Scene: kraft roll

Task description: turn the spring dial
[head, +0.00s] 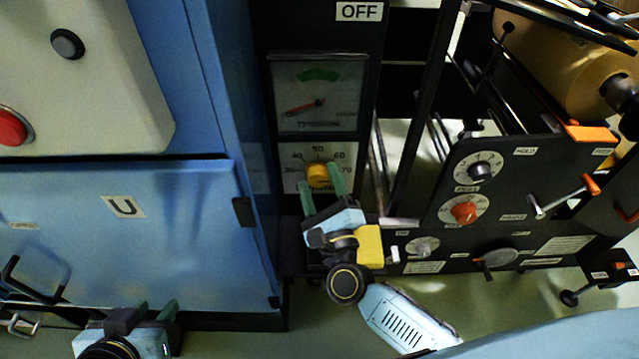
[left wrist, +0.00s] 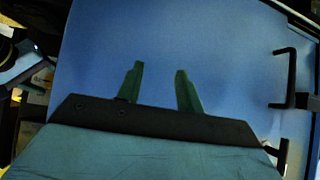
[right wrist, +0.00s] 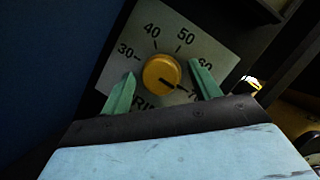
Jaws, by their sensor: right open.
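The spring dial is a yellow round knob (head: 317,172) on a white scale plate (head: 293,154) below the gauge on the dark panel. The knob (right wrist: 161,74) also shows in the right wrist view, its dark mark pointing toward the 70; the plate's lower lettering is partly hidden by my fingers. My right gripper (head: 321,181) is open, its green fingertips on either side of the knob; in the right wrist view (right wrist: 162,88) gaps show beside the knob. My left gripper (head: 156,308) is open and empty, low in front of the blue cabinet.
A gauge (head: 318,92) with a red needle at its low left sits above the dial. The blue cabinet (head: 170,240) stands at left, with a black handle (left wrist: 287,78) near my left gripper. At right are a black panel with several knobs and a kraft roll (head: 565,60).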

